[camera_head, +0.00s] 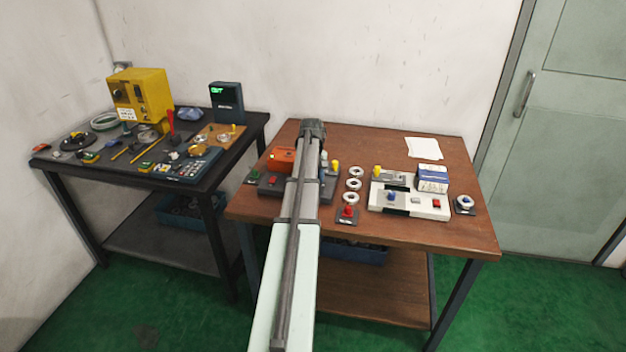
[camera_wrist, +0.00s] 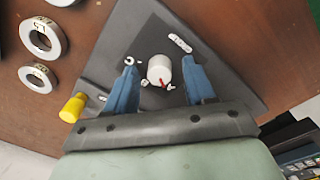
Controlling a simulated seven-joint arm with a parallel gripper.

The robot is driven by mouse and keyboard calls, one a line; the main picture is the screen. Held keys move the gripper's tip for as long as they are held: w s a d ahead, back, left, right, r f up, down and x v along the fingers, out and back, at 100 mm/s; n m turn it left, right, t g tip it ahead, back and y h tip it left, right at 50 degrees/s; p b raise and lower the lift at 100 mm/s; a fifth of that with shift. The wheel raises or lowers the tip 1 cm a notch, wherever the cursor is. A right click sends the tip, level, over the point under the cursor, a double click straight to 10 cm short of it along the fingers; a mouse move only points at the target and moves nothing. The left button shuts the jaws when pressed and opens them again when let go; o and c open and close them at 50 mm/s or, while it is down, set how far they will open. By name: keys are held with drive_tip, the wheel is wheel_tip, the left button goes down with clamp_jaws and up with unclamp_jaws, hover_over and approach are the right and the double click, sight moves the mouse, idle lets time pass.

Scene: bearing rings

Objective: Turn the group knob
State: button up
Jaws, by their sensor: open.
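In the wrist view a white round knob (camera_wrist: 160,69) with a red pointer mark stands on a dark grey panel (camera_wrist: 215,60). White markings are printed around it. My gripper (camera_wrist: 158,70) is open, with one blue finger on each side of the knob. A small gap shows on both sides in this view; whether a finger touches it I cannot tell. In the head view my arm reaches over the panel (camera_head: 327,197) on the wooden table, and the knob is hidden behind the arm.
Several metal rings (camera_head: 352,184) lie right of the panel. A yellow knob (camera_wrist: 72,107) stands at the panel's edge. A white panel (camera_head: 430,209) with buttons and a blue-white box (camera_head: 432,180) are further right. A black table (camera_head: 50,160) with a yellow machine (camera_head: 153,95) stands left.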

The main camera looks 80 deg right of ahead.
drive_tip(key=shift+c, duration=0.5)
clamp_jaws()
drive_tip(key=shift+m, duration=0.3)
drive_tip(key=m, duration=1.1)
drive_tip(key=shift+d, duration=0.1)
idle(0.4)
drive_tip(key=shift+o, duration=0.5)
unclamp_jaws()
